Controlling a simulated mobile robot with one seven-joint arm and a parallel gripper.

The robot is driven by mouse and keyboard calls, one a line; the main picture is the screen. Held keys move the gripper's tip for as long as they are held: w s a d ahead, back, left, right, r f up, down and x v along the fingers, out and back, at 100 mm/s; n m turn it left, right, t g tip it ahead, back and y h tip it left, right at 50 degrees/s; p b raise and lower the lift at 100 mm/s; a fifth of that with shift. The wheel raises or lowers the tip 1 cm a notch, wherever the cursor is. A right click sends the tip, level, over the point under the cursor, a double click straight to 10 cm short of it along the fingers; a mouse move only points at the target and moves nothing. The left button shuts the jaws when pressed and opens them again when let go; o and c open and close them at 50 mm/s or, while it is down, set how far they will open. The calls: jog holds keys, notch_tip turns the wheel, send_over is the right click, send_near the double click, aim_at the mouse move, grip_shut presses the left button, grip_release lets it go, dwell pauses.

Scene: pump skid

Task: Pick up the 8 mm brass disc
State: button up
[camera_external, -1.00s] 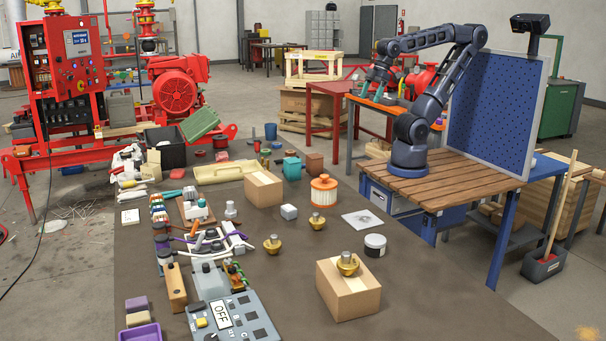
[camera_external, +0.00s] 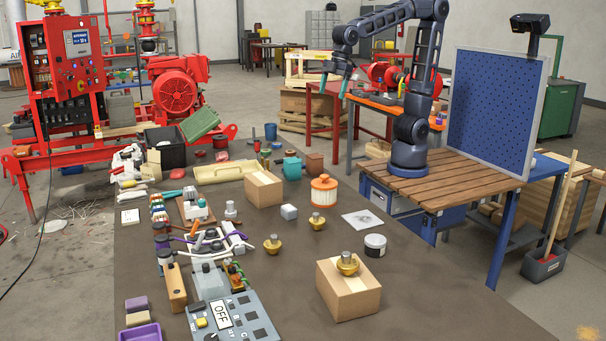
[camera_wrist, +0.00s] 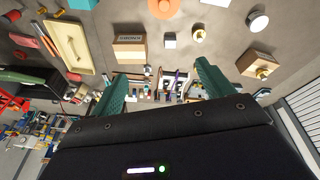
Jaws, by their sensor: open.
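Three brass pieces, round with a grey knob on top, show in the external view. One brass piece (camera_external: 347,263) sits on a cardboard box (camera_external: 345,296); another (camera_external: 272,244) and a third (camera_external: 317,221) stand on the dark table. I cannot tell which is 8 mm. In the wrist view, the boxed piece (camera_wrist: 262,72) is at the right and a table piece (camera_wrist: 198,35) is at upper middle; the other is not seen, perhaps behind a finger. My gripper (camera_external: 334,84) is open and empty, with teal fingers, high beyond the table; its fingers also show in the wrist view (camera_wrist: 160,70).
Wiring parts and a control panel (camera_external: 232,318) crowd the left. The table's right front is clear.

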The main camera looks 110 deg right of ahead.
jog(key=w+a+f+n, duration=0.1)
jog(key=w+a+f, duration=0.15)
jog(key=w, duration=0.35)
jog(key=w+a+f+n, duration=0.1)
jog(key=w+a, duration=0.3)
jog(key=w, duration=0.2)
jog(key=n+g, duration=0.3)
jog(key=n, duration=0.3)
send_near(272, 236)
jog(key=shift+s+d+f, duration=0.2)
jog(key=shift+s+f, duration=0.25)
jog(key=shift+w+a+f, duration=0.1)
jog(key=shift+a+f, duration=0.1)
jog(key=shift+f, duration=0.3)
notch_tip(272, 236, down, 5)
jog(key=shift+r, duration=0.1)
jog(key=shift+w+a+f, duration=0.1)
jog(key=shift+w+f, duration=0.1)
jog(key=shift+f, duration=1.2)
jog(key=shift+w+f, duration=0.15)
jog(key=shift+f, duration=1.25)
jog(key=c, duration=1.1)
jog(key=shift+r, duration=0.15)
jog(key=shift+c, duration=0.2)
